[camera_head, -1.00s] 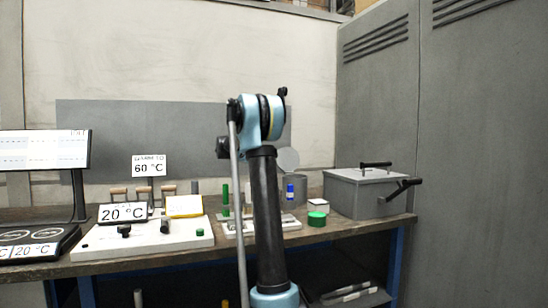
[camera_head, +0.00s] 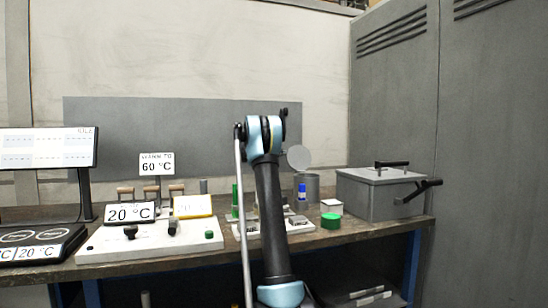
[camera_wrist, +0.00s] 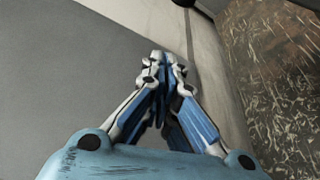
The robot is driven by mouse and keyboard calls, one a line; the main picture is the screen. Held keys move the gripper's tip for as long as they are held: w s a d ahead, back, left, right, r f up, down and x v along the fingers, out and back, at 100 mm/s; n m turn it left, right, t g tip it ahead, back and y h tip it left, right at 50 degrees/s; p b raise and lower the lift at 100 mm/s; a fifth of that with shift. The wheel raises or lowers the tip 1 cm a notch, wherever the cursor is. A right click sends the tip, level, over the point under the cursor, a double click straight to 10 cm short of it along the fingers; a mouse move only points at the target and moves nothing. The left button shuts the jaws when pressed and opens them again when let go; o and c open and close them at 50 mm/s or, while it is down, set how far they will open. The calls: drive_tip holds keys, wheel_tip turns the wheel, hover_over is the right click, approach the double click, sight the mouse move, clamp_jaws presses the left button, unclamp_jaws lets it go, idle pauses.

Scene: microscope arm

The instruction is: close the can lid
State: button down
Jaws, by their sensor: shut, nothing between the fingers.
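The can (camera_head: 309,187) is a grey cylinder on the bench, right of my arm in the head view. Its round grey lid (camera_head: 299,158) stands raised, tilted up at the can's back left. My gripper (camera_wrist: 160,62) shows in the wrist view with its fingers together and nothing between them. In the head view my gripper is hidden behind my arm. The wrist view shows neither the can nor its lid.
A blue-labelled bottle (camera_head: 302,193), a green round piece (camera_head: 331,221) and a small white box (camera_head: 331,206) stand near the can. A grey lidded box (camera_head: 382,194) is to the right. A white panel (camera_head: 150,240) with knobs and signs lies left.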

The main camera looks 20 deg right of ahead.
drive_tip(key=shift+s+d+r, duration=0.25)
drive_tip(key=shift+s+d, duration=0.45)
drive_tip(key=shift+d, duration=0.1)
drive_tip(key=shift+s+d+r, duration=0.2)
drive_tip(key=shift+s+d, duration=0.5)
drive_tip(key=shift+d, duration=0.05)
